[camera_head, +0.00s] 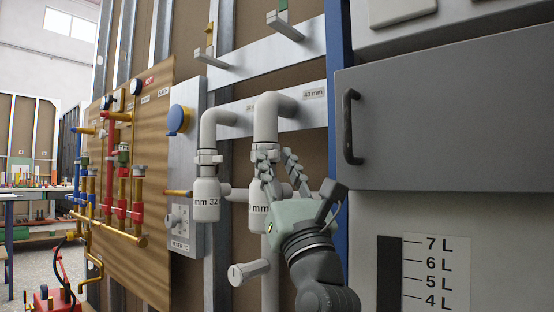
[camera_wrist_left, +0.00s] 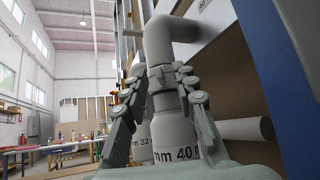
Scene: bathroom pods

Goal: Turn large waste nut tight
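The large waste fitting is a white vertical trap body marked 40 (camera_head: 257,211), under a grey elbow pipe (camera_head: 265,112). Its nut sits at the top of the body and is partly hidden by my fingers in the head view. In the wrist view the nut (camera_wrist_left: 164,78) shows between the fingertips, above the body marked "mm 40" (camera_wrist_left: 178,140). My left gripper (camera_head: 276,157) is open, with one finger on each side of the fitting at nut height. It also shows in the wrist view (camera_wrist_left: 160,72). Contact with the nut cannot be told. My right gripper is not in view.
A smaller fitting marked 32 (camera_head: 206,195) stands close to the left. A grey horizontal pipe stub (camera_head: 248,271) juts out below. A blue post (camera_head: 341,75) and a grey cabinet door (camera_head: 450,115) with a black handle (camera_head: 349,126) stand close to the right.

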